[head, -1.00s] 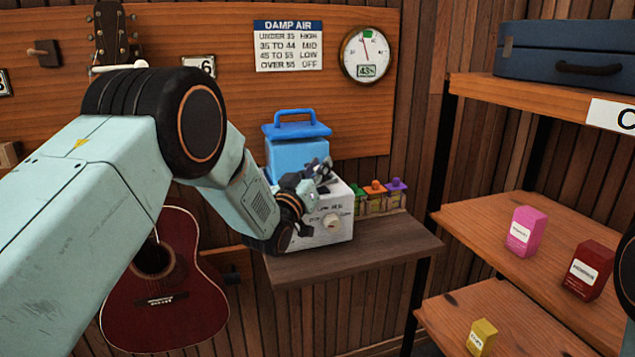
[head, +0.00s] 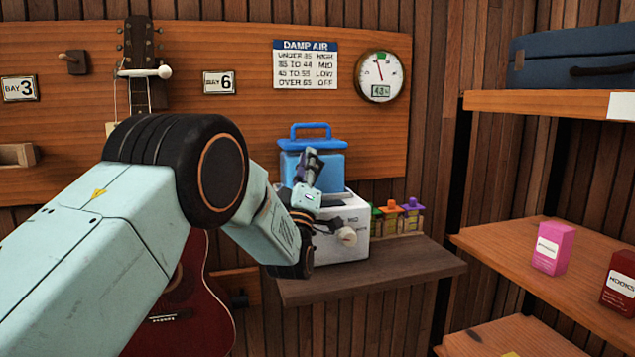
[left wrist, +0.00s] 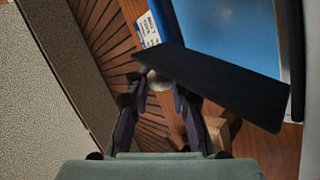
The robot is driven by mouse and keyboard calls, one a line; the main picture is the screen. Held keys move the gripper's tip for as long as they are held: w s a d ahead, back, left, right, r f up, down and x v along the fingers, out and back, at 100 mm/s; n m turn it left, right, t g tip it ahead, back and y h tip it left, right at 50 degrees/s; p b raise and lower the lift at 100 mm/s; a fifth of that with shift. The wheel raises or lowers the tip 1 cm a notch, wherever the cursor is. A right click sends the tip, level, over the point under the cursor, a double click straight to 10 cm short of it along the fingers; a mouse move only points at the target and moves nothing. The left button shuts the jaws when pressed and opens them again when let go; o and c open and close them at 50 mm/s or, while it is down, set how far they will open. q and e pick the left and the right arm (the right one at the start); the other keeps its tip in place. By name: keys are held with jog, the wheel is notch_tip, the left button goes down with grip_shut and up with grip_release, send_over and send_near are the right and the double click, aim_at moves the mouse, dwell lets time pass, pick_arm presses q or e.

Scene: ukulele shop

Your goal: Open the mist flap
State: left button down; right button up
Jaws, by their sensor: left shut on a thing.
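A white humidifier (head: 352,222) with a blue tank (head: 320,163) and a round front dial (head: 346,236) stands on the wooden shelf. My left gripper (head: 311,163) is above its top at the left, fingers pointing up in front of the tank. In the left wrist view, a dark flat panel, the mist flap (left wrist: 225,88), stands tilted with its near end at the fingertips of my left gripper (left wrist: 158,84). My left gripper is shut on the flap. The flap's hinge is not clear. A dark patch shows on the humidifier's top beside the gripper. My right gripper is out of view.
Small bottles with coloured caps (head: 398,215) stand just right of the humidifier. The dark shelf (head: 400,270) has free room in front. A wall dial (head: 382,76) and a chart (head: 305,65) hang above. A red guitar (head: 190,300) hangs below left.

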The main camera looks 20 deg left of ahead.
pick_arm(q)
jog(key=n+y+b, duration=0.1)
jog(key=n+y, duration=0.1)
jog(key=a+n+y+b, duration=0.1)
jog(key=n, duration=0.1)
jog(key=s+n+y, duration=0.1)
jog(key=y, duration=0.1)
jog(key=shift+s+a+f+n+g+y+b, duration=0.1)
jog(key=shift+a+f+n+g+y+b, duration=0.2)
jog(key=shift+a+f+n+b, duration=0.1)
jog(key=shift+s+a+r+n+g+y+b, duration=0.1)
jog(key=shift+s+a+n+g+y+b, duration=0.15)
jog(key=shift+n+y, duration=0.35)
jog(key=shift+s+a+n+g+y+b, duration=0.15)
jog(key=shift+n+y+b, duration=0.15)
jog(key=shift+n+y, duration=0.3)
jog(key=shift+n, duration=0.3)
jog(key=shift+r, duration=0.1)
jog(key=c, duration=1.2)
grip_release()
jog(key=shift+a+r, duration=0.1)
jog(key=v, duration=1.2)
